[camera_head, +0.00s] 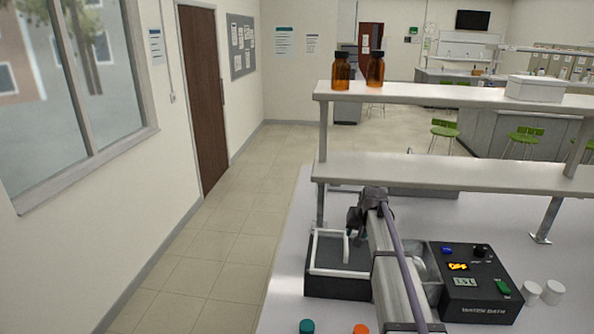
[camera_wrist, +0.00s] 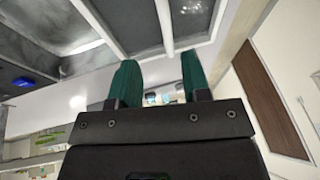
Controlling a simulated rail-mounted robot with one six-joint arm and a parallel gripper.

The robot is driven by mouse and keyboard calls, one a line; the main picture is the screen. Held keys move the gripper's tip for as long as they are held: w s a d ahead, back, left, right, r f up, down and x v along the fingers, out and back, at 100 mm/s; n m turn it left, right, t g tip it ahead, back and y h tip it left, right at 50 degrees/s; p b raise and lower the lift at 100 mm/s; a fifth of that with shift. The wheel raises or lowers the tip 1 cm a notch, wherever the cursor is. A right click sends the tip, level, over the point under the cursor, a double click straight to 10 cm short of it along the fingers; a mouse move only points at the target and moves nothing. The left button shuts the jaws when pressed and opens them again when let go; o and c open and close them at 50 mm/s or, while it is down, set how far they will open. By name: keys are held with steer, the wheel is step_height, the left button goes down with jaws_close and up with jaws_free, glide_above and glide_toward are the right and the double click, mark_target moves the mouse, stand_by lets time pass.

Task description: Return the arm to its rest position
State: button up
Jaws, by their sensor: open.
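My arm reaches from the bottom of the head view over the bench. My gripper (camera_head: 353,228) is at its far end, small and partly hidden there, close above a dark open box with a white rim (camera_head: 311,262). In the wrist view my gripper (camera_wrist: 158,82) shows two green fingers standing apart with nothing between them. Grey compartments with pale rims (camera_wrist: 168,25) lie beyond the fingertips at the top of that view. I cannot tell how far the fingertips are from the rim.
A water bath unit (camera_head: 478,305) stands right of my arm. Two white cups (camera_head: 541,292) are beside it. A teal cap (camera_head: 307,326) and an orange cap (camera_head: 361,328) are at the front. A two-level shelf (camera_head: 450,171) with amber bottles (camera_head: 341,72) stands behind my gripper.

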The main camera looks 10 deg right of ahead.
steer(key=s+a+f+n+g+b, duration=0.1)
steer(key=s+a+f+b, duration=0.3)
steer(key=s, duration=0.7)
steer(key=s+a+f+n+g+b, duration=0.1)
steer(key=s+a+f+b, duration=0.4)
steer(key=s, duration=0.6)
steer(key=s+a+f+n+g+h+b, duration=0.1)
steer(key=s+a+f+b, duration=0.3)
steer(key=s, duration=0.8)
step_height(320, 180, down, 2)
steer(key=shift+a+f+g+b, duration=0.1)
steer(key=shift+a+g+b, duration=0.1)
steer(key=shift+g+b, duration=0.3)
